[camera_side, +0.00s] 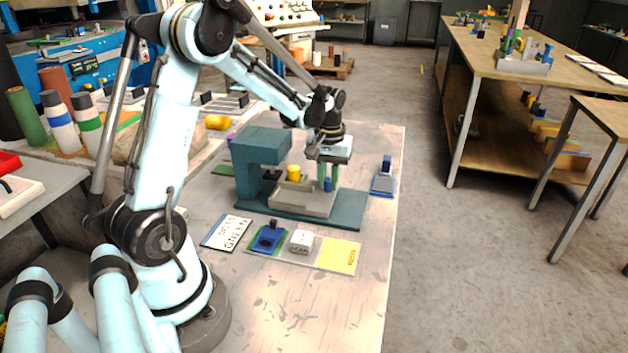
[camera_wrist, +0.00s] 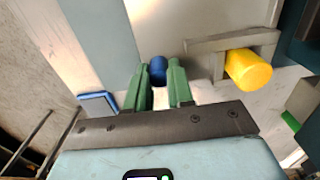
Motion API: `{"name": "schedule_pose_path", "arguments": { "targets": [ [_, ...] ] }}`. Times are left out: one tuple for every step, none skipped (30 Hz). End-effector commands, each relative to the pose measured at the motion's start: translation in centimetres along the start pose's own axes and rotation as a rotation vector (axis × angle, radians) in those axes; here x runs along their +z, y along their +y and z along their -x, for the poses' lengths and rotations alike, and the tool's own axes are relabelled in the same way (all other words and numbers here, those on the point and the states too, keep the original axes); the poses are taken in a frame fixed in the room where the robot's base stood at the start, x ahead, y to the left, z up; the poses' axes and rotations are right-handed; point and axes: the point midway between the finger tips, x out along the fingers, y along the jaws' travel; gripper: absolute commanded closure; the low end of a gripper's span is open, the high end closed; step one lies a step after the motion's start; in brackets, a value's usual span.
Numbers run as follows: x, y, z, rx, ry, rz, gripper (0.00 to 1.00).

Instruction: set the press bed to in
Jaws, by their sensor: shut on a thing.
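The teal press (camera_side: 262,147) stands on a teal base plate (camera_side: 348,212) on the bench. Its light grey press bed (camera_side: 308,203) lies on that plate, partly out from under the press head toward the right. The bed also shows in the wrist view (camera_wrist: 212,22). A blue knob (camera_side: 328,185) stands at the bed's right end. My gripper (camera_side: 327,179) comes down from above with its green fingers either side of the knob, shut on it. In the wrist view the knob (camera_wrist: 157,69) shows between the fingertips. A yellow cylinder (camera_side: 294,172) stands at the bed's back side.
In front of the press lie a white lettered card (camera_side: 227,232), a blue die (camera_side: 268,237), a white block (camera_side: 301,242) and a yellow card (camera_side: 341,257). The front of the bench is clear.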

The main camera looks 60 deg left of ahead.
Motion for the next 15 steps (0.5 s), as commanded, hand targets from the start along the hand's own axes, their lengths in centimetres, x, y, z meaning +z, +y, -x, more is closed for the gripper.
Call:
{"name": "schedule_pose_path", "arguments": {
  "targets": [
    [-0.1, -0.8, 0.0, -0.001, 0.0, 0.005, 1.0],
    [-0.1, -1.3, 0.1, -0.001, 0.0, 0.006, 1.0],
    [-0.1, -2.0, 0.1, -0.001, 0.0, 0.006, 1.0],
    [-0.1, -2.5, 0.1, -0.001, 0.0, 0.007, 1.0],
    [-0.1, -3.0, 0.1, -0.001, 0.001, 0.006, 1.0],
    [-0.1, -3.4, 0.0, -0.001, 0.001, 0.006, 1.0],
    [0.0, -3.6, 0.0, -0.001, 0.001, 0.005, 1.0],
    [0.0, -3.7, 0.0, -0.002, 0.001, 0.004, 1.0],
    [0.0, -3.7, 0.0, -0.003, 0.001, 0.003, 1.0],
    [0.0, -3.7, 0.0, -0.004, 0.001, 0.003, 1.0],
    [0.0, -3.7, 0.0, -0.004, 0.001, 0.003, 1.0],
    [0.0, -3.8, 0.0, -0.006, 0.001, 0.003, 1.0],
    [0.0, -3.8, 0.0, -0.006, 0.001, 0.004, 1.0],
    [0.0, -3.8, 0.0, -0.006, 0.001, 0.004, 1.0],
    [0.0, -3.8, 0.0, -0.006, 0.0, 0.004, 0.75]
  ]
}}
